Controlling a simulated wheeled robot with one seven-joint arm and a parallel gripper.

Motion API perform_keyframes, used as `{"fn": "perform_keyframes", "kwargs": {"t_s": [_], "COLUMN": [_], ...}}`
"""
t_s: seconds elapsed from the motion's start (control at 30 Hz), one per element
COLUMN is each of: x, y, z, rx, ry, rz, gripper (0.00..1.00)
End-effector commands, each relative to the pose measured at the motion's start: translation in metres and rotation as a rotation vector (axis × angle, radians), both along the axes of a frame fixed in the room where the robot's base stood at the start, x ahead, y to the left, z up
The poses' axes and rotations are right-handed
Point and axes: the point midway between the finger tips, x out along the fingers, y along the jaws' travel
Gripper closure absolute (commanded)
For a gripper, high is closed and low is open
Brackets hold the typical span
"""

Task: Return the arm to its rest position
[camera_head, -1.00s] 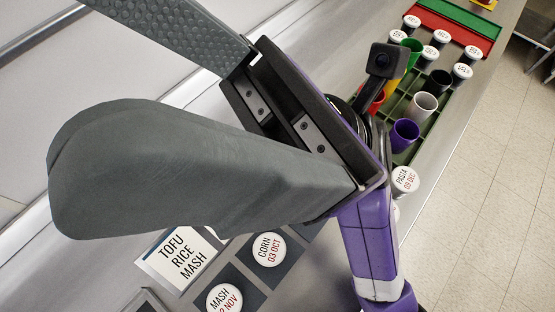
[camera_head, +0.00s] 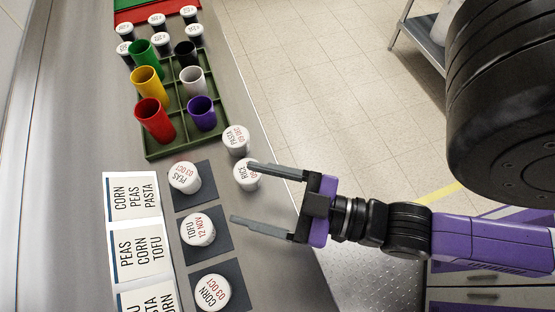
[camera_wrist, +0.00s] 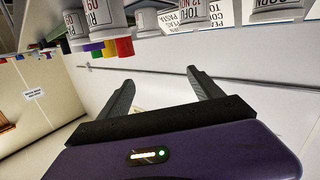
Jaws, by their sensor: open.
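My gripper (camera_head: 250,197) is open and empty in the head view, its two grey fingers pointing left across the counter's front edge. Its upper fingertip overlaps the white-lidded rice container (camera_head: 246,174) in the picture; I cannot tell whether they touch. My purple arm comes in from the right. In the wrist view my gripper (camera_wrist: 162,92) shows both fingers spread apart with nothing between them. Containers hang at the top of that view, among them the rice container (camera_wrist: 103,14) and the tofu container (camera_wrist: 196,12).
The counter (camera_head: 90,120) holds peas (camera_head: 184,178), tofu (camera_head: 198,229), corn (camera_head: 212,292) and pasta (camera_head: 236,140) containers. Order cards (camera_head: 133,197) lie left. Coloured cups stand in a green tray (camera_head: 160,150). Open floor (camera_head: 320,110) lies right of the counter; a metal shelf (camera_head: 418,40) stands beyond.

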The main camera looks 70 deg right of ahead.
Motion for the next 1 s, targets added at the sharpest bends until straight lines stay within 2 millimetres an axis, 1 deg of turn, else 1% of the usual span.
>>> {"fn": "perform_keyframes", "kwargs": {"t_s": [0.03,0.1,0.23,0.33,1.0], "x": [-0.015,-0.030,-0.045,-0.047,-0.046], "y": [-0.006,-0.013,-0.020,-0.021,-0.020], "z": [-0.013,-0.025,-0.036,-0.038,-0.037], "rx": [0.027,0.061,0.094,0.101,0.099], "ry": [0.067,0.133,0.195,0.205,0.202], "rz": [0.000,-0.003,-0.011,-0.013,-0.013], "gripper": [0.25,0.25,0.25,0.25,0.25]}}
